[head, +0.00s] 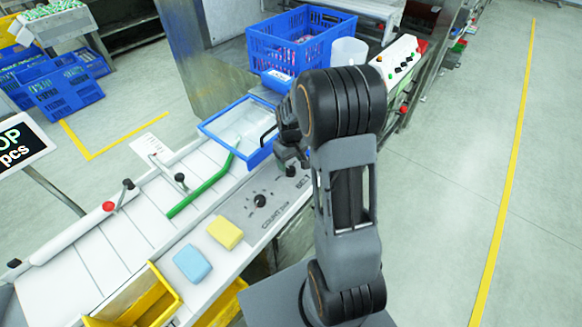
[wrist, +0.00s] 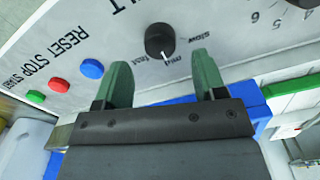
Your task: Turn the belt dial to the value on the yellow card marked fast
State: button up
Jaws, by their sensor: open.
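The belt dial (wrist: 158,39) is a black round knob on the pale panel in the wrist view, with the words slow, mid and fast printed around it. Its white pointer line is at mid. My gripper (wrist: 161,63) has two green fingers, open and empty, on either side of the space just below the dial and apart from it. In the head view my gripper (head: 287,158) is over the panel near the lettering, and the arm partly covers that end. No card marked fast can be read in either view.
A count dial (head: 260,200) sits along the panel, with yellow (head: 225,232) and blue (head: 193,262) blocks nearby. Blue (wrist: 92,68), red (wrist: 60,85) and green (wrist: 36,96) buttons lie left of the belt dial. A blue-framed tray (head: 205,128) stands behind.

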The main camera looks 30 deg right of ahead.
aim_at(291, 169)
jog(key=shift+f, duration=2.05)
jog(key=shift+c, duration=0.2)
